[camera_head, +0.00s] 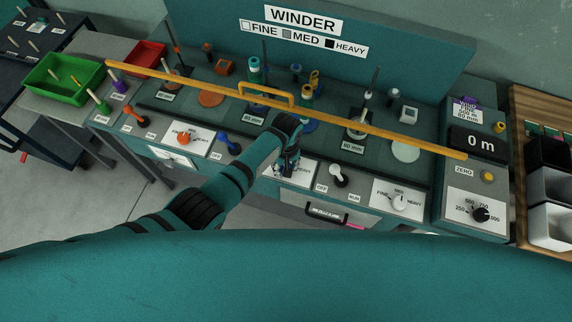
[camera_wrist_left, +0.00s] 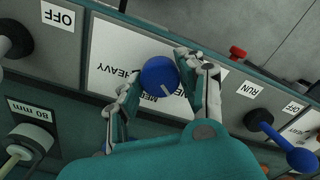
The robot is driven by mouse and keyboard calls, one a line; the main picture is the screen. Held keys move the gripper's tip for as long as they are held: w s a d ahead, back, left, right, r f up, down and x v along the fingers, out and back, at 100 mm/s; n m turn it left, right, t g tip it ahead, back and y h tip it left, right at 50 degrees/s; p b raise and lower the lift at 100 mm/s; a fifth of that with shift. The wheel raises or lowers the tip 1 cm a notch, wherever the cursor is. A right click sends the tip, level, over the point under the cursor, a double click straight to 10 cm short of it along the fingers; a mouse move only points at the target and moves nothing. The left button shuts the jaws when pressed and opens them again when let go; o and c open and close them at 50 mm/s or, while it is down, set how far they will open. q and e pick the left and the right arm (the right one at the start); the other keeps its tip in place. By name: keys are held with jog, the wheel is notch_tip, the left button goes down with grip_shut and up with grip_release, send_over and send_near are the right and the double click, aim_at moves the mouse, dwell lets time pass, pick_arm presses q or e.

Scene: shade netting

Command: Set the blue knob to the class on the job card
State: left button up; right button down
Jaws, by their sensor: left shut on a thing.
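The blue knob (camera_wrist_left: 158,74) sits on a white dial plate (camera_wrist_left: 108,52) in the left wrist view. The plate's HEAVY label shows on the left; the MED and FINE labels are partly covered. A short pale mark on the knob points to the lower right; I cannot tell exactly which class it meets. My left gripper (camera_head: 290,166) has a finger on each side of the knob and is shut on it. In the head view my gripper hides the knob. A card with a purple clip (camera_head: 467,110) stands at the right; its small text is not fully readable.
A long yellow bar (camera_head: 350,122) crosses above the winder panel. A white lever (camera_head: 338,175) and a blue lever (camera_head: 229,143) flank my gripper. An orange knob (camera_head: 183,138) and a white knob (camera_head: 399,202) sit on similar plates. The counter (camera_head: 480,143) reads 0 m.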

pick_arm(q)
jog(key=shift+w, duration=0.1)
dwell(0.3)
jog(key=o, duration=1.1)
jog(key=shift+o, duration=0.2)
jog(key=shift+r, duration=0.1)
notch_tip(320, 180, up, 12)
